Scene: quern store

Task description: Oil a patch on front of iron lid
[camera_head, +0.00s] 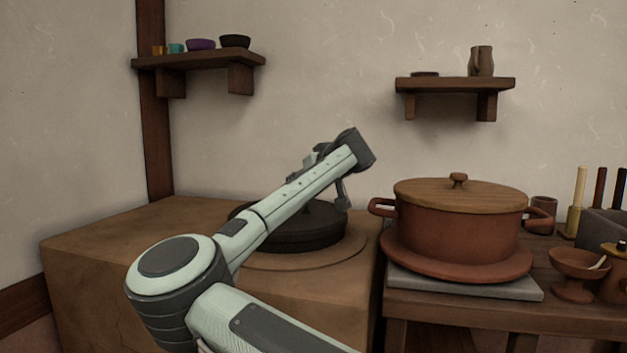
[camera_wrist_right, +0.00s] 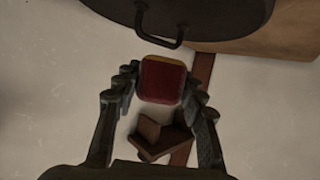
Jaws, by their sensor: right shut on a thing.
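The black round iron lid (camera_head: 310,235) lies on the clay stove top in the head view, partly covered by my right arm. It fills the top of the right wrist view (camera_wrist_right: 215,18), with a dark bar handle (camera_wrist_right: 160,40) on it. My right gripper (camera_wrist_right: 160,84) is shut on a red block with a yellowish edge (camera_wrist_right: 162,82), held between its fingertips. The block appears just short of the lid's rim in the wrist view; I cannot tell whether they touch. In the head view the right gripper (camera_head: 342,195) is mostly hidden behind its wrist, over the lid. My left gripper is not in view.
A terracotta pot (camera_head: 460,225) with a wooden lid stands on a grey slab right of the stove (camera_head: 90,245). A mortar-like bowl (camera_head: 577,262) stands further right. Wall shelves (camera_head: 200,60) (camera_head: 455,84) hold small bowls and a jug. The stove's left top is clear.

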